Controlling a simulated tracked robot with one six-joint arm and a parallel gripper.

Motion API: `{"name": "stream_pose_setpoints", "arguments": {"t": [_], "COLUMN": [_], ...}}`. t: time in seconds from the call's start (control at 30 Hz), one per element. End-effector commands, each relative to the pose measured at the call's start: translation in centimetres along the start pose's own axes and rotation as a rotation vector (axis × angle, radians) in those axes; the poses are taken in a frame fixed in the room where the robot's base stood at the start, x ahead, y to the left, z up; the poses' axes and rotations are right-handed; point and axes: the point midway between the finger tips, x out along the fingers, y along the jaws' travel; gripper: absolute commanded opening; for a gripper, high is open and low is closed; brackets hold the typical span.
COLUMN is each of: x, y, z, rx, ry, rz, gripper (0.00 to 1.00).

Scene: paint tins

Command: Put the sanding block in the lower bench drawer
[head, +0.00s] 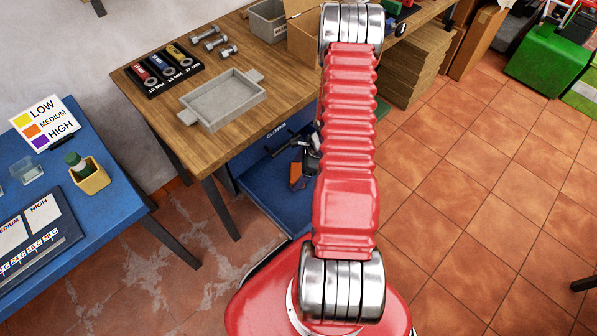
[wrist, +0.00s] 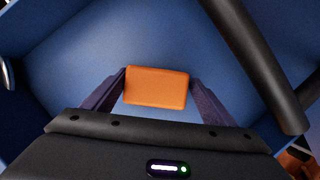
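The sanding block is an orange block (wrist: 157,87), seen in the wrist view between the two dark fingers of my gripper (wrist: 158,84). Both fingers meet its sides, so my gripper is shut on it. Blue walls and a blue floor (wrist: 75,50) surround it, so it is over or inside the open blue drawer. In the head view the blue drawer (head: 250,187) stands out low under the wooden bench. My gripper, with a patch of orange, shows there partly behind my red arm. I cannot tell whether the block touches the drawer floor.
A black bar (wrist: 256,62) crosses the right of the wrist view. The wooden bench top (head: 150,113) above carries a grey tray (head: 223,100), a socket holder (head: 163,72) and dumbbell-like metal pieces (head: 209,37). A blue table (head: 112,200) stands at left. Tiled floor (head: 480,220) is clear at right.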

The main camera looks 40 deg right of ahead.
Motion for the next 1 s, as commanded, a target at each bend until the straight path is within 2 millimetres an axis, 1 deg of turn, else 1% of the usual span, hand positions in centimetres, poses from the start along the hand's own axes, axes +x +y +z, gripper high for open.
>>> {"name": "stream_pose_setpoints", "arguments": {"t": [0.03, 0.07, 0.37, 0.57, 0.67, 1.0], "x": [0.8, 0.8, 0.8, 0.2, -0.7, -5.5], "y": [1.1, 1.1, 1.3, 1.2, 1.1, 0.6], "z": [-0.5, -0.5, -0.5, -0.2, -0.1, 0.0], "rx": [0.004, 0.004, 0.005, 0.005, 0.005, 0.004], "ry": [0.011, 0.011, 0.011, 0.010, 0.008, 0.006], "rz": [0.017, 0.018, 0.021, 0.020, 0.018, 0.010], "gripper": [0.88, 0.89, 0.89, 0.89, 0.89, 0.89]}}
